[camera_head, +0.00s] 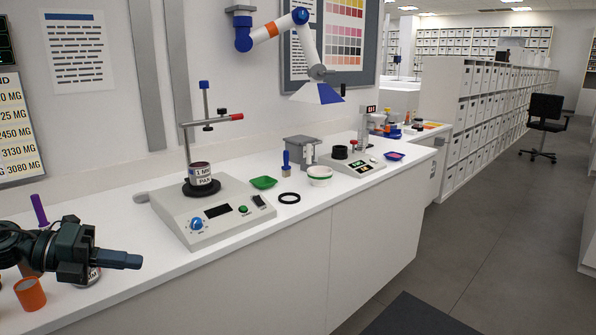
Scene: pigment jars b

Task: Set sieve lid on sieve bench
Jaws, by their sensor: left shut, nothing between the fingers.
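My left gripper (128,261) reaches in at the lower left above the white bench (230,265), shut and empty, its fingers pointing right. A small labelled tin (91,279) stands under and behind it, mostly hidden by the gripper. I cannot tell for certain which thing is the sieve lid. A flat black ring (289,198) lies on the bench right of the device. My right gripper is not in view.
An orange cup (30,294) and a purple stick (39,209) are near my left arm. A green dish (263,182), a blue brush (286,163), a white bowl (320,177) and a scale (350,167) stand farther along. The front strip of bench between gripper and device is clear.

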